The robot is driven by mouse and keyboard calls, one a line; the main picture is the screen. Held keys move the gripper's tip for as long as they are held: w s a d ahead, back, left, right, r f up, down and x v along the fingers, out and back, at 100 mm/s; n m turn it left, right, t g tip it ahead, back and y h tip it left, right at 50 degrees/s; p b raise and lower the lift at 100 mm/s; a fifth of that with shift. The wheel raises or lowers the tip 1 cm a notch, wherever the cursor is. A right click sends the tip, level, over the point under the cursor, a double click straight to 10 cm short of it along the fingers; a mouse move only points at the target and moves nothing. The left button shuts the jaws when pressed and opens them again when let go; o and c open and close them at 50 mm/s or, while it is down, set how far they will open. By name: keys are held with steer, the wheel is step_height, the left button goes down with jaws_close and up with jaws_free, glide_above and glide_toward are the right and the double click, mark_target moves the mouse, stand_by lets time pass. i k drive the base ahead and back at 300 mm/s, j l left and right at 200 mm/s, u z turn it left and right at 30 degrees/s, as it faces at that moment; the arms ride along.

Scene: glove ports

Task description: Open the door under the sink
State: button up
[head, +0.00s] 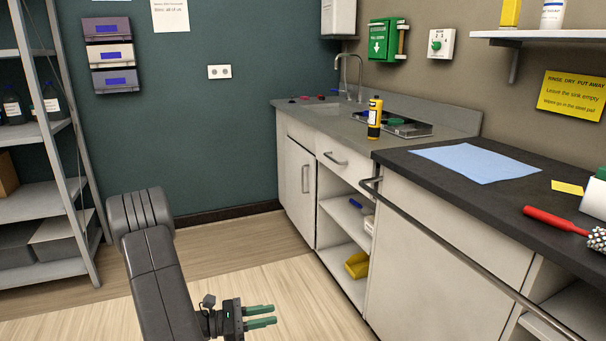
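The sink (322,107) is set in the grey counter at the far end, under a curved metal tap (349,72). Below it is a pale cabinet door (296,192), which looks closed. Its upright bar handle (305,178) is near the door's right edge. My gripper (275,314) is low in the foreground, well apart from the door and nearer to me. Its two green fingers point right with a gap between them, and nothing shows in the gap.
A drawer (332,154) and open shelves with a yellow bin (357,264) stand right of the door. A dark-topped counter (408,160) with a metal rail (440,243) runs along the right. A metal rack (64,150) stands left. The wooden floor (240,245) before the door is clear.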

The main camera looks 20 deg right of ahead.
mark_target(300, 164)
steer(key=i+l, duration=0.2)
steer(key=i, duration=0.3)
steer(key=i+l, duration=0.25)
steer(key=i, duration=0.25)
steer(key=i+l, duration=0.2)
steer(key=i, duration=0.25)
steer(key=i+l, duration=0.2)
steer(key=i, duration=0.3)
steer(key=i+l+z, duration=0.1)
steer(key=i, duration=0.4)
steer(key=i+l, duration=0.3)
steer(key=i, duration=0.2)
